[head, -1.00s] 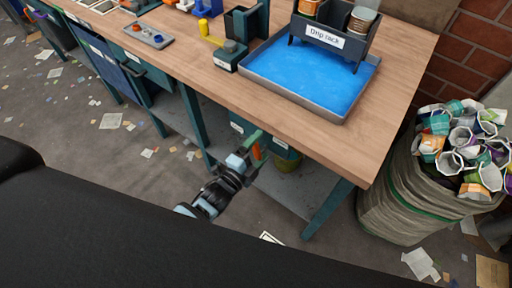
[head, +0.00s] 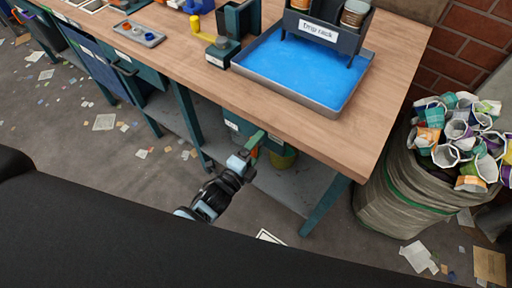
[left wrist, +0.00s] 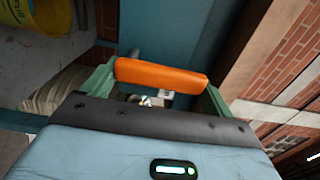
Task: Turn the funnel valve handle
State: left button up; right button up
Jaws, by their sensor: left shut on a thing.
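An orange bar-shaped handle (left wrist: 160,76) spans between the two green fingers of my left gripper (left wrist: 158,88) in the left wrist view. The gripper is shut on it, one finger at each end. In the head view my left gripper (head: 254,147) is below the front edge of the workbench, by the teal unit (head: 238,124) under the tabletop. There the fingers mostly hide the handle. I cannot make out the funnel. My right gripper is not in view.
A yellow bucket (head: 283,158) stands under the wooden bench (head: 310,132), just right of my gripper. A bench leg (head: 326,208) is farther right, then a sack of crushed cups (head: 405,195). A blue tray (head: 337,105) sits on top. Papers litter the floor.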

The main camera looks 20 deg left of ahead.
pick_arm(q)
jog(key=o, duration=1.2)
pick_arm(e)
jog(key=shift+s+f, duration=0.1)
pick_arm(q)
jog(key=shift+s, duration=0.15)
jog(key=v, duration=0.7)
jog(key=shift+s+a, duration=0.15)
jog(key=shift+s, duration=0.1)
jog(key=s+a+n+g+y+p, duration=0.2)
jog(key=s+a+n+g+p, duration=0.1)
jog(key=s+n, duration=0.7)
jog(key=s+a+n+g+y+p, duration=0.2)
jog(key=s+n+g+p, duration=0.3)
jog(key=s+n, duration=0.5)
jog(key=s+a, duration=0.1)
jog(key=s, duration=0.6)
jog(key=shift+a, duration=0.2)
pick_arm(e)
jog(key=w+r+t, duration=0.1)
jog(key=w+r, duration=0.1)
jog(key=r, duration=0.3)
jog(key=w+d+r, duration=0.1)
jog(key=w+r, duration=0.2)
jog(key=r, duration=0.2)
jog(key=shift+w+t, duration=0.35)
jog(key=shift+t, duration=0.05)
